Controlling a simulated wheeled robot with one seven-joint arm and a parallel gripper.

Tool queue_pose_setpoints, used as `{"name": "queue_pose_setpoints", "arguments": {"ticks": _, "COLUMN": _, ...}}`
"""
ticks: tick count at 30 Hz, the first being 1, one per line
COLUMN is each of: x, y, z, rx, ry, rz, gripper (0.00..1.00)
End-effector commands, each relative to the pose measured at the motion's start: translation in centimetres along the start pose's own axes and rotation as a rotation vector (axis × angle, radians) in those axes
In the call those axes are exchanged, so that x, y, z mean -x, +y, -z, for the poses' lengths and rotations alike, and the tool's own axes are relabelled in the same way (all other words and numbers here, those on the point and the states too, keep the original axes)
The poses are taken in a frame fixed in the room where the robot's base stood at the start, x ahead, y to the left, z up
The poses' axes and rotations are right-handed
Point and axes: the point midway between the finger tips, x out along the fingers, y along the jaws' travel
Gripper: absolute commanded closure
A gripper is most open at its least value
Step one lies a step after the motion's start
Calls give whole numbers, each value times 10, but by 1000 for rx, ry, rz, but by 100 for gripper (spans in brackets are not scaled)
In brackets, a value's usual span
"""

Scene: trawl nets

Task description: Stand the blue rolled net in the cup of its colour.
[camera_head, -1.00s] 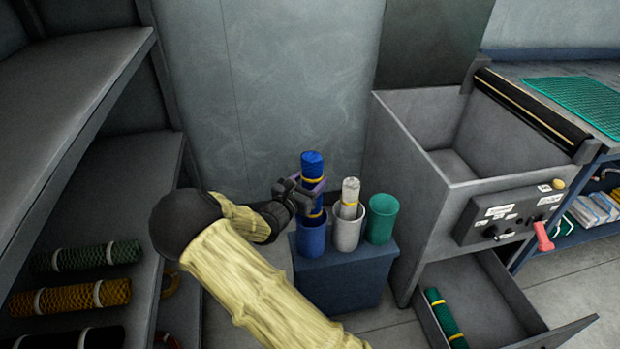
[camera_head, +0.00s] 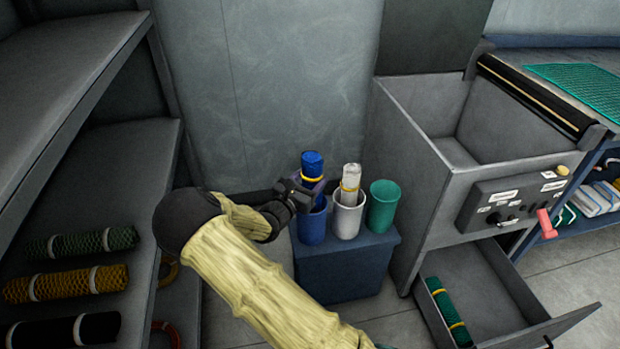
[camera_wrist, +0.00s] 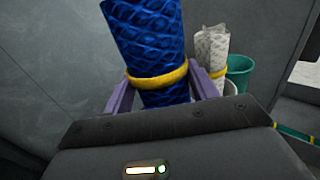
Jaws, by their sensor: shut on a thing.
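The blue rolled net (camera_head: 312,164) has a yellow band and stands upright, its lower end inside the blue cup (camera_head: 312,228). My gripper (camera_head: 306,190) is shut on the blue net just above the cup's rim. In the wrist view the blue net (camera_wrist: 150,40) rises between the purple fingers (camera_wrist: 163,92), and its lower end is hidden behind my gripper. I cannot tell whether the net touches the cup's bottom.
A white cup (camera_head: 347,218) holding a white rolled net (camera_head: 350,180) and an empty-looking green cup (camera_head: 382,208) stand to the right on the blue box (camera_head: 345,268). A grey bin (camera_head: 415,150) and an open drawer with a green net (camera_head: 449,312) are further right. Shelves (camera_head: 100,165) stand left.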

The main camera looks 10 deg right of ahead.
Motion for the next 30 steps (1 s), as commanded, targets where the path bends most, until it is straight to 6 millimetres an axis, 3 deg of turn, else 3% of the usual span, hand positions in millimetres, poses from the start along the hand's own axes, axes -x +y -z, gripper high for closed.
{"name": "queue_pose_setpoints", "arguments": {"ticks": 6, "x": 0, "y": 0, "z": -1, "rx": -1, "ry": -3, "rz": 0, "gripper": 82}}
{"name": "queue_pose_setpoints", "arguments": {"ticks": 7, "x": 0, "y": 0, "z": -1, "rx": -1, "ry": -3, "rz": 0, "gripper": 36}}
{"name": "queue_pose_setpoints", "arguments": {"ticks": 10, "x": 0, "y": 0, "z": -1, "rx": -1, "ry": -2, "rz": 0, "gripper": 17}}
{"name": "queue_pose_setpoints", "arguments": {"ticks": 22, "x": 6, "y": 1, "z": 0, "rx": 0, "ry": 2, "rz": -2, "gripper": 17}}
{"name": "queue_pose_setpoints", "arguments": {"ticks": 30, "x": 46, "y": 2, "z": -2, "rx": 1, "ry": 1, "rz": -4, "gripper": 17}}
